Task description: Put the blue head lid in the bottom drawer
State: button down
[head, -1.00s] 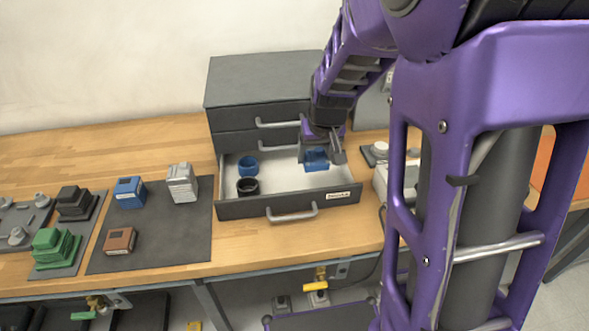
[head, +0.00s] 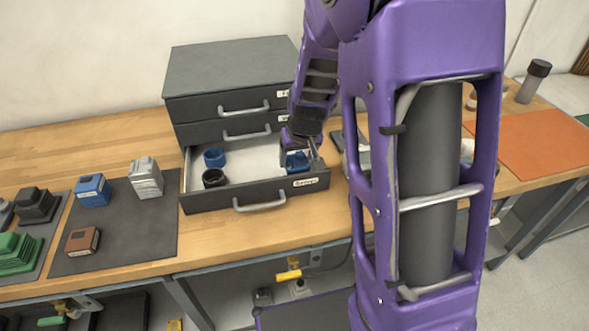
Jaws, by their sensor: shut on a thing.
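The bottom drawer (head: 225,198) of the dark grey cabinet is pulled open, with a pale inside. My gripper (head: 306,158) is at the right end of this drawer, pointing down and shut on the blue head lid (head: 297,165). The lid is low, at or just above the drawer floor; I cannot tell whether it touches. My fingers and wrist hide part of it. At the left inside the drawer are a blue ring (head: 214,157) and a black ring (head: 214,178).
The two upper drawers (head: 215,106) are shut. Left of the cabinet, a dark mat (head: 125,240) holds a blue block (head: 92,190), a silver block (head: 146,177) and a brown block (head: 82,240). Green parts (head: 18,252) lie further left. An orange mat (head: 540,145) lies at the right.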

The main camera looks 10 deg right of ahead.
aim_at(298, 165)
jog(key=shift+f+b, duration=0.35)
jog(key=shift+f, duration=1.35)
jog(key=shift+f, duration=0.2)
grip_release()
jog(key=shift+r, duration=0.1)
jog(key=p+v, duration=0.3)
jog(key=v, duration=0.9)
jog(key=shift+r, duration=0.15)
